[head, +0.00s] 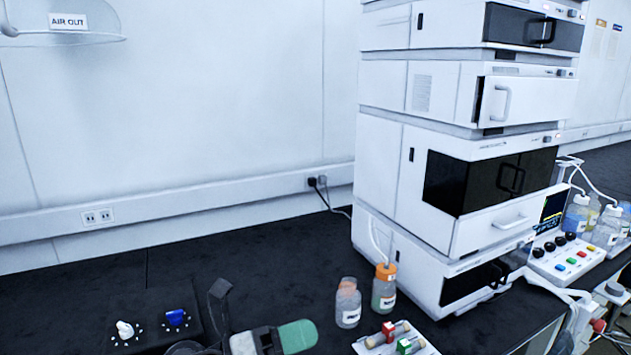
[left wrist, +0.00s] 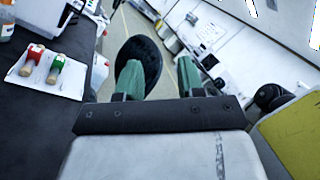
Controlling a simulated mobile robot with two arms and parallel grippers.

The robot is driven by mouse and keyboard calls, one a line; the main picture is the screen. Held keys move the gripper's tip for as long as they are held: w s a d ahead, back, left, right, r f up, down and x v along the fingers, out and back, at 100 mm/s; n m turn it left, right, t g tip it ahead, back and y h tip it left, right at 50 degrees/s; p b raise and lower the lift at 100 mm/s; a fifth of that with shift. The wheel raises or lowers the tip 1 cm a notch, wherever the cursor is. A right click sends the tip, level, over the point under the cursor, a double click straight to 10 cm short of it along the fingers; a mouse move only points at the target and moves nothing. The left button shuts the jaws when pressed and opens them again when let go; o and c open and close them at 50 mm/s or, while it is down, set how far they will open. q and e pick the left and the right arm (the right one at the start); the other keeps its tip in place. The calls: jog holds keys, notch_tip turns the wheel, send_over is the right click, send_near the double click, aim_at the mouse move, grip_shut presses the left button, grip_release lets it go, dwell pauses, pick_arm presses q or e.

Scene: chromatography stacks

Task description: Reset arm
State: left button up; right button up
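My left gripper (head: 297,336) is low in the head view, over the front of the black bench, with one green fingertip pointing right. In the left wrist view my left gripper (left wrist: 158,78) shows two green fingers wide apart with nothing between them. It is open and empty. My right gripper is not seen in either view.
A clear bottle (head: 348,305) and an orange-capped bottle (head: 384,288) stand right of the gripper. A white tray (head: 425,350) holds red- and green-marked vials. The instrument stack (head: 420,180) rises behind. A blue knob (head: 175,317) is at left.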

pick_arm(q)
jog(key=a+f+n+t+y, duration=0.6)
jog(key=n+y, duration=0.3)
jog(key=n, duration=0.7)
jog(key=a+f+n+t+y, duration=0.3)
jog(key=a+n+t+y, duration=0.5)
jog(key=n, duration=0.7)
jog(key=s+a+f+n+g+y, duration=0.1)
jog(key=s+f+n+g, duration=0.1)
jog(key=s+f+g, duration=0.1)
jog(key=s+a+f+n+g+y, duration=0.1)
jog(key=s+a+f+n+g, duration=0.1)
jog(key=s+f+g, duration=0.2)
jog(key=s+a+f+n+g+y, duration=0.1)
jog(key=s+f+n+g, duration=0.1)
jog(key=s+f, duration=0.3)
jog(key=shift+s+a+f+n+g, duration=0.3)
jog(key=shift+s+a+n+g, duration=0.1)
jog(key=shift+g, duration=0.4)
jog(key=s+f+n+g, duration=0.25)
jog(key=s+g, duration=0.25)
jog(key=s, duration=0.5)
notch_tip(320, 180, down, 24)
jog(key=m+g, duration=0.1)
jog(key=s+a+f+g+p, duration=0.1)
jog(key=s+a+f, duration=0.1)
jog(key=s+f, duration=1.4)
jog(key=shift+s+a+f+g, duration=0.3)
jog(key=shift+a+f, duration=0.05)
jog(key=shift+f, duration=0.45)
